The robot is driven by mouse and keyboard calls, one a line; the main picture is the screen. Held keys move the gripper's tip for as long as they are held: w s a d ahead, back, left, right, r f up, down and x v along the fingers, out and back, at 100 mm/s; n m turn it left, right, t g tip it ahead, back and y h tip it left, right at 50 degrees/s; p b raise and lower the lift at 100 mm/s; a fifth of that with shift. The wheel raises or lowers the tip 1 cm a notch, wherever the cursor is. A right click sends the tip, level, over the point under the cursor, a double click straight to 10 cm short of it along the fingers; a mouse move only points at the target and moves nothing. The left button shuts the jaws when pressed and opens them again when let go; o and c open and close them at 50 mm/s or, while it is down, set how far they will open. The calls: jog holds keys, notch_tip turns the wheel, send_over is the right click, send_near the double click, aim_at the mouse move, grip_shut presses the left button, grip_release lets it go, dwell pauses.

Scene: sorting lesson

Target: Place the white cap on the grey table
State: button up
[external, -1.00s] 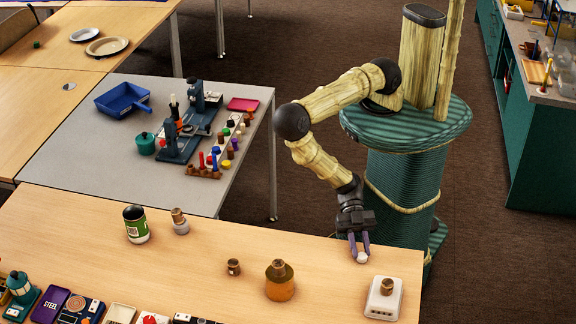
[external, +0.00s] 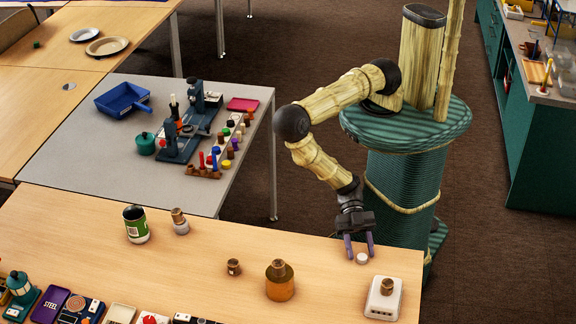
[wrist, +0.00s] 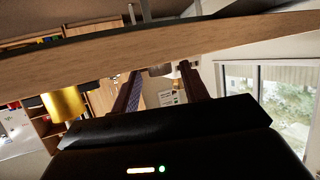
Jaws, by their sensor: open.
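The white cap (external: 362,258) is small and round and rests on the wooden table near its right end. My gripper (external: 359,248) is open, with its two purple fingers pointing down and spread to either side just behind the cap. I cannot tell whether a finger touches it. The grey table (external: 85,150) stands behind the wooden table, to the left of my arm. The wrist view shows my two dark fingers (wrist: 160,85) apart, with the wooden table edge (wrist: 200,45) across them; the cap is not clear there.
A white box with a brown knob (external: 384,298) stands right of the cap.

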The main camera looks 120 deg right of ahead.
jog(key=p+v, duration=0.4)
jog(key=v, duration=1.3)
jog(key=shift+w+d+p, duration=0.35)
jog(key=shift+p, duration=0.05)
jog(key=shift+w, duration=0.1)
